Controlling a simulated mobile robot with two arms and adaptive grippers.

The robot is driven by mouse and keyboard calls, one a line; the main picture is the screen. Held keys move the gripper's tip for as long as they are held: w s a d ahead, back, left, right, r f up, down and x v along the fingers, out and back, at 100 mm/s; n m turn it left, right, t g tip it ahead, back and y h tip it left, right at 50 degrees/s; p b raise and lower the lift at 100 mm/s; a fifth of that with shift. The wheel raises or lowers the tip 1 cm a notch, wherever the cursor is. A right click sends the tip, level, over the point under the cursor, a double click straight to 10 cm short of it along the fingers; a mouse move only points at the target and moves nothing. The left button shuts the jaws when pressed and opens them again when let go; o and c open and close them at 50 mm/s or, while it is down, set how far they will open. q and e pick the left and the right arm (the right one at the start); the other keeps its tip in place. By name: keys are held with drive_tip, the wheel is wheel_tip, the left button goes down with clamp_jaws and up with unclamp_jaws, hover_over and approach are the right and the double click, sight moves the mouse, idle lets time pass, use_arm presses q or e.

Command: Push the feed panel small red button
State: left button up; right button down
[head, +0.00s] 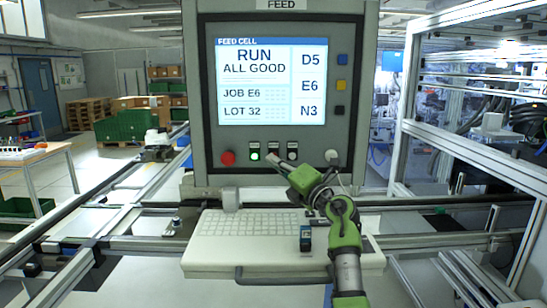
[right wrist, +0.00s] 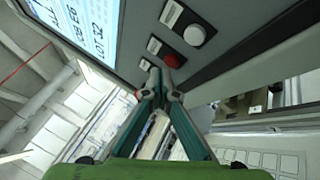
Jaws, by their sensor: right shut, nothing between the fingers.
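The small red button (right wrist: 173,60) shows in the right wrist view on the grey feed panel (head: 201,120), between a white round knob (right wrist: 195,34) and a pale button (right wrist: 146,64). My right gripper (right wrist: 161,80) is shut and empty, with its fingertips close below the red button in that view. I cannot tell whether they touch it. In the head view the right gripper (head: 271,161) reaches up from the lower right to the panel's row of buttons. The small red button is hard to make out there. My left gripper is not in view.
A larger red button (head: 227,158) and a lit green button (head: 254,155) are at the row's left; the white knob (head: 331,156) is at its right. The screen (head: 272,82) reads RUN ALL GOOD. A white keyboard (head: 250,224) lies below, under my right arm.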

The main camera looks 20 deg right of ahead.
drive_tip(key=shift+w+d, duration=0.15)
drive_tip(key=shift+w, duration=0.1)
drive_tip(key=shift+w+d+r, duration=0.1)
drive_tip(key=shift+w, duration=0.4)
idle(0.7)
drive_tip(key=shift+s, duration=0.1)
drive_tip(key=shift+s+p, duration=0.4)
drive_tip(key=shift+p, duration=0.45)
drive_tip(key=shift+s+a, duration=0.25)
drive_tip(key=shift+s, duration=0.15)
